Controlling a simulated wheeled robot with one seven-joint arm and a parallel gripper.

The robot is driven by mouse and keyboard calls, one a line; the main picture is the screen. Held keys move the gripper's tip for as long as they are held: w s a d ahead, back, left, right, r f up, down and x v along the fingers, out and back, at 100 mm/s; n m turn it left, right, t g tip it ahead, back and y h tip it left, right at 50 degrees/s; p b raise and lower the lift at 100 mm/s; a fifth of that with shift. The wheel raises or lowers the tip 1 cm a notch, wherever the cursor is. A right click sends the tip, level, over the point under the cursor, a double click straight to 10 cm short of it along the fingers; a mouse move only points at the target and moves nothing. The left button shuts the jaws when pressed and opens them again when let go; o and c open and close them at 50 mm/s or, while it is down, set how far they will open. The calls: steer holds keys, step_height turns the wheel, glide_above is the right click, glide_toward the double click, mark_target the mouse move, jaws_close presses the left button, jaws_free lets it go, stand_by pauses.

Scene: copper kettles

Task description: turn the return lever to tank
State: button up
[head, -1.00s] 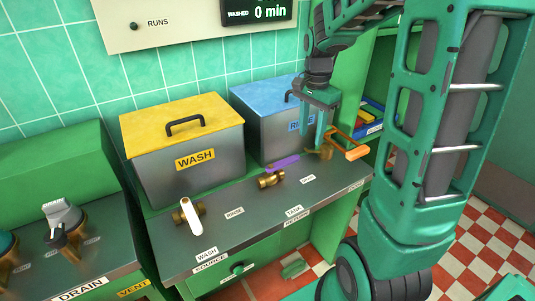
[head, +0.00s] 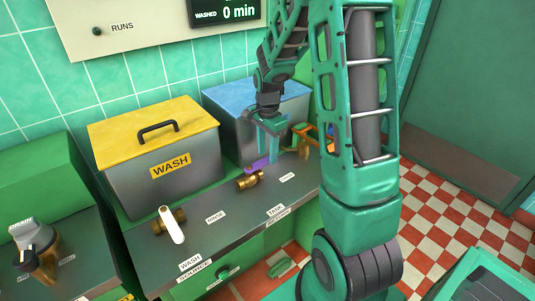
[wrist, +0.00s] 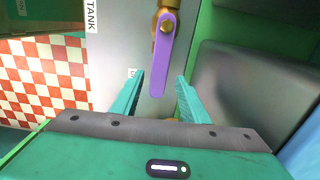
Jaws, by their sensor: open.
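The return lever is a purple handle (head: 258,165) on a brass valve (head: 249,180), on the grey counter behind the TANK label (head: 276,210). In the wrist view the purple handle (wrist: 160,65) runs from its brass pivot at the top down toward my gripper, its free end between the two fingertips. The TANK label (wrist: 91,15) lies left of it there. My gripper (head: 266,150) is open, with teal fingers at the handle; in the wrist view the fingers (wrist: 161,82) stand apart on either side of it. I cannot tell whether they touch it.
A white lever (head: 171,225) is on the source valve at the counter's left. The yellow-lidded WASH tank (head: 165,185) and blue-lidded tank (head: 225,107) stand behind. An orange lever (head: 318,132) is at the right, partly hidden by my arm. The front counter strip is clear.

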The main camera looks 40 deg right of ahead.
steer(key=shift+f, duration=0.65)
jaws_close()
steer(key=shift+d, duration=0.2)
steer(key=shift+s+r, duration=0.1)
